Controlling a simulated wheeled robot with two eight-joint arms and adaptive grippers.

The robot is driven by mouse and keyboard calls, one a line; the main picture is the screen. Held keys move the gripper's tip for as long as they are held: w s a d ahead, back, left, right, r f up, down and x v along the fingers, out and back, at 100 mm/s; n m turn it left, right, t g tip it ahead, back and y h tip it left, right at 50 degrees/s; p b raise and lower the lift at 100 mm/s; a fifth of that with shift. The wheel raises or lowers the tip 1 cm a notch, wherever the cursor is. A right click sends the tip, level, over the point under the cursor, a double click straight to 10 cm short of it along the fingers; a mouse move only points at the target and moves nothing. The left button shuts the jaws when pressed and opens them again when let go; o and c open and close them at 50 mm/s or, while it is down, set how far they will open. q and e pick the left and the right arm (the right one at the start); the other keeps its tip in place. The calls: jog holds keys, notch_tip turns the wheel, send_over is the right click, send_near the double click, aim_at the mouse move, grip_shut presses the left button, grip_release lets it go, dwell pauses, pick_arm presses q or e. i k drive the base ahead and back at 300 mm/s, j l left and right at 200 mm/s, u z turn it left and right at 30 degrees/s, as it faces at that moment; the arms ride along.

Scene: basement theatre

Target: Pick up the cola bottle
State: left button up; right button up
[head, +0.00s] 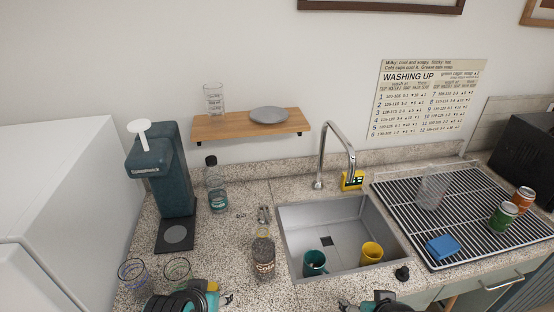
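A clear bottle with a dark cap and a teal label (215,192) stands upright on the speckled counter, under the left end of the wooden shelf. It is the only bottle shape I can make out, and I cannot read its label to confirm that it is cola. My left gripper (226,299) is low at the front, in front of the bottle and well apart from it. My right gripper (346,306) is at the bottom edge, in front of the sink and mostly cut off. I cannot tell how far either gripper is open.
A brown-filled jar (263,259) stands between my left gripper and the sink. Glasses (133,274) are at the front left, beside a dark dispenser (160,172). The sink (303,226) holds two mugs. A rack (398,206) with cans is at right. The wooden shelf (213,126) overhangs behind.

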aim_at(263, 242)
jog(key=u, duration=1.35)
jog(key=k+l+u, duration=0.2)
jog(key=l+u, duration=0.2)
jog(key=k+l+u, duration=0.4)
jog(key=i+l, duration=0.1)
